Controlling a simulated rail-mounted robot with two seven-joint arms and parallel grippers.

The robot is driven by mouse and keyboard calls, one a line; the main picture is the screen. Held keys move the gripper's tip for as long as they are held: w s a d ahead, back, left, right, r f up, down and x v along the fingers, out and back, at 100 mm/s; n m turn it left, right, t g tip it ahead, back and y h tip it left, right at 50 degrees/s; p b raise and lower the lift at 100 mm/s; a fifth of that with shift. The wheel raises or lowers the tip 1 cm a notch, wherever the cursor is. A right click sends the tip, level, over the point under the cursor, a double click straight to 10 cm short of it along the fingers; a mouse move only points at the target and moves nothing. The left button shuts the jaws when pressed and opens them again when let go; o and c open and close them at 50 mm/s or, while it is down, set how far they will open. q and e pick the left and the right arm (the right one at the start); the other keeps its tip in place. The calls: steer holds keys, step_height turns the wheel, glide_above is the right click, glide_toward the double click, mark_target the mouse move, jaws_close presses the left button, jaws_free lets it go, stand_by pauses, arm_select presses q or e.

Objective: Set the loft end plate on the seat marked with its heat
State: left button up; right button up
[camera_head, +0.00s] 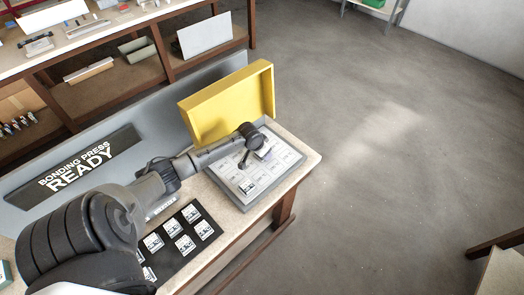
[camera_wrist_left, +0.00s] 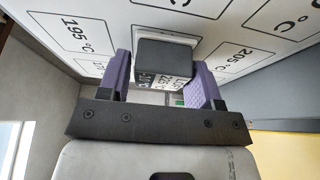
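My left gripper (camera_head: 258,153) is over the grey press bed (camera_head: 238,192) with its marked seats. In the left wrist view its purple fingers (camera_wrist_left: 162,85) stand on both sides of a dark block with a white printed label, the end plate (camera_wrist_left: 165,57). The label partly reads what looks like 205 °C. The gripper appears shut on it. Seats marked 195 °C (camera_wrist_left: 85,30) and 205 (camera_wrist_left: 236,57) show to its left and right. The marking behind the plate is partly hidden. I cannot tell whether the plate touches the bed. My right gripper is not in view.
The yellow lid (camera_head: 225,105) stands open behind the bed. A black mat (camera_head: 190,255) with several labelled plates lies in front on the bench. A sign reading BONDING PRESS READY (camera_head: 75,168) stands at left.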

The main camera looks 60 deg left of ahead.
arm_select(q)
steer(key=o, duration=0.3)
steer(key=p+v, duration=0.2)
steer(key=v, duration=1)
steer(key=s+d+f, duration=0.1)
steer(key=d+f, duration=0.1)
steer(key=d, duration=0.1)
steer(key=s+d+f+m, duration=0.1)
steer(key=s+d, duration=0.1)
steer(key=d, duration=0.2)
steer(key=s+d+f+m, duration=0.1)
steer(key=s+d+f, duration=0.1)
steer(key=d, duration=0.1)
steer(key=shift+s+d+f+g+h, duration=0.2)
steer(key=shift+d+f+g+h, duration=0.1)
steer(key=shift+d+f+g, duration=0.1)
steer(key=s+d+r+m, duration=0.1)
steer(key=s+d, duration=0.4)
steer(key=d, duration=0.2)
steer(key=s+d+r, duration=0.1)
steer(key=s+d, duration=0.4)
steer(key=d, duration=0.2)
steer(key=s+d+r+m, duration=0.1)
steer(key=s+d, duration=0.5)
steer(key=d, duration=0.1)
steer(key=shift+d+r+m+h, duration=0.2)
steer(key=shift+d+m+h, duration=0.1)
steer(key=shift+d, duration=0.05)
